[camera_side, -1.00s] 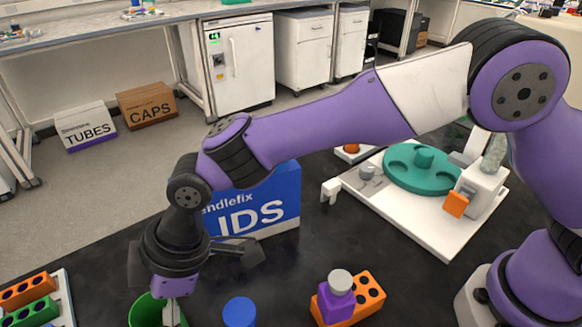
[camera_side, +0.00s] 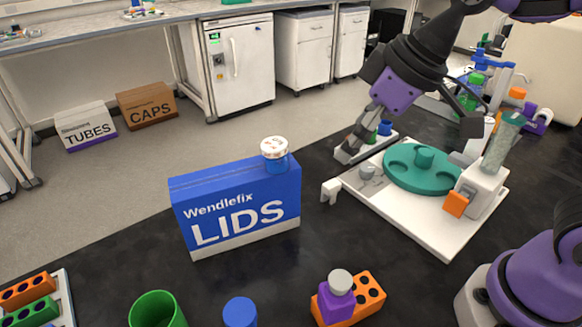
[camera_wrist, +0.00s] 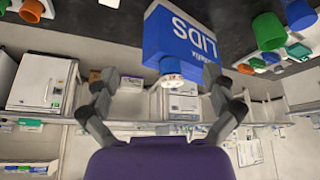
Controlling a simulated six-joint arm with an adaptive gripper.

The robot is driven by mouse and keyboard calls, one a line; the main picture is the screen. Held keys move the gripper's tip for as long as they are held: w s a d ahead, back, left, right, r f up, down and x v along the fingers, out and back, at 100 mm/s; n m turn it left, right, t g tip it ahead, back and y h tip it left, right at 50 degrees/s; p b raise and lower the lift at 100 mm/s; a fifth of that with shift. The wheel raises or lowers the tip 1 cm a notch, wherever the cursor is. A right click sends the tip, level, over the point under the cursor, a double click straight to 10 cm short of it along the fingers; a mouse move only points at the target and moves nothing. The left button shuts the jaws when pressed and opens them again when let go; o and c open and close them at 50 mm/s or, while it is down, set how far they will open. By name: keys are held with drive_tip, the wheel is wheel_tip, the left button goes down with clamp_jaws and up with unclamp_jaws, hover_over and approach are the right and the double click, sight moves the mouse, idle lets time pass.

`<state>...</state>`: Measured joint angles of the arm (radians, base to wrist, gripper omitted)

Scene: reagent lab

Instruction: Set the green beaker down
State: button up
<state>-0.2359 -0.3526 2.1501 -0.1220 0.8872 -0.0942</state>
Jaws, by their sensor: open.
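The green beaker (camera_side: 157,311) stands upright on the black bench at the front left in the side view, its base cut off by the picture's lower edge. Nothing is holding it. My gripper (camera_side: 411,138) is open and empty at the back right, above the white-based device and far from the beaker. In the wrist view my gripper (camera_wrist: 162,82) shows its two fingers spread wide with nothing between them.
A blue LIDS box (camera_side: 240,205) carries a white-capped blue jar (camera_side: 275,157). A blue cylinder (camera_side: 240,312) and a purple bottle (camera_side: 336,298) by an orange block (camera_side: 367,293) stand in front. A tube rack (camera_side: 66,298) is left; a green rotor device (camera_side: 420,168) is right.

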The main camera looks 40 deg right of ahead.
drive_tip(key=s+d+f+m+h, duration=0.2)
drive_tip(key=s+d+m, duration=0.3)
drive_tip(key=d, duration=0.3)
drive_tip(key=shift+s+d+f+t, duration=0.3)
drive_tip(key=shift+s+t, duration=0.1)
drive_tip(key=shift+s, duration=0.2)
